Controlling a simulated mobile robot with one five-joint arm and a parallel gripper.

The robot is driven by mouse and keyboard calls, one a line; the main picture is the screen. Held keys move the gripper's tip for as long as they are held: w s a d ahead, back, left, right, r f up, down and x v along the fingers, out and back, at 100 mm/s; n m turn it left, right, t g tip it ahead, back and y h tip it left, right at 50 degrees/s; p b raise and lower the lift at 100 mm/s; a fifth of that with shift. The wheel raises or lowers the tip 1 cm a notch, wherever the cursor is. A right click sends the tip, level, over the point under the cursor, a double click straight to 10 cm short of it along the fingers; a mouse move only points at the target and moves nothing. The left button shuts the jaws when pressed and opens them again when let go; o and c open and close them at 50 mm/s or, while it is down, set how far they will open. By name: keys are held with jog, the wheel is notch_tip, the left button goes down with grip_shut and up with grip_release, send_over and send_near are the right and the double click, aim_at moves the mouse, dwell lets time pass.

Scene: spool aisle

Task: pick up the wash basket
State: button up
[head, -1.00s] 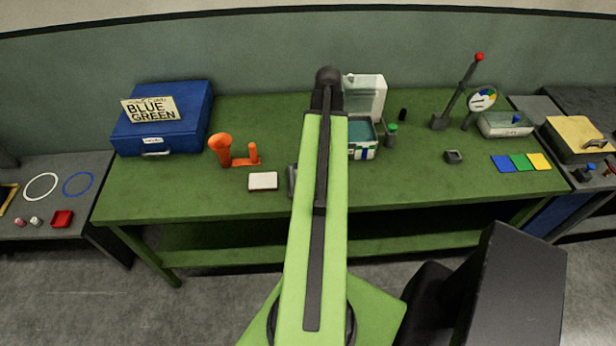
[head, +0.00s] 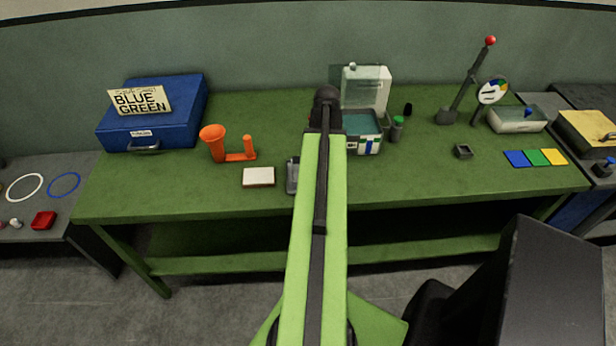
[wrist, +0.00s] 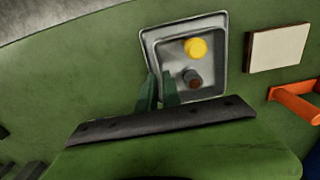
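No thing in view is plainly recognisable as a wash basket. A shallow grey metal tray (wrist: 207,50) holds a yellow round piece (wrist: 196,47) and a dark, red-topped piece (wrist: 193,80) in the wrist view. In the head view only the tray's left edge (head: 292,177) shows beside my arm. A white box with teal inside (head: 374,145) and a raised clear lid stands right of my arm. A small dark open-topped square cup (head: 463,151) stands farther right. My gripper (wrist: 159,74) has two dark green fingers slightly apart, empty, at the tray's edge; the arm hides it in the head view.
On the green bench (head: 400,187) are a blue case (head: 160,120), orange horn piece (head: 215,145), white pad (head: 258,176), green-capped jar (head: 397,128), red-knobbed lever (head: 470,80) and coloured squares (head: 537,157). Bench space around the small cup is clear.

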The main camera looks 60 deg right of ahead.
notch_tip(320, 180, down, 5)
jog(key=b, duration=0.4)
jog(key=shift+f+b, duration=0.1)
jog(key=shift+b, duration=0.2)
jog(key=shift+r, duration=0.2)
grip_shut()
dwell(0.8)
jog(key=shift+r+p, duration=0.1)
jog(key=shift+p, duration=0.2)
notch_tip(320, 180, up, 4)
jog(key=p, duration=0.4)
jog(key=shift+r, duration=0.1)
jog(key=s+a+r+p, duration=0.2)
jog(key=s+r+p, duration=0.4)
jog(key=s, duration=0.5)
jog(key=shift+a+r+p, duration=0.2)
jog(key=shift+r+p, duration=0.1)
jog(key=shift+p, duration=0.1)
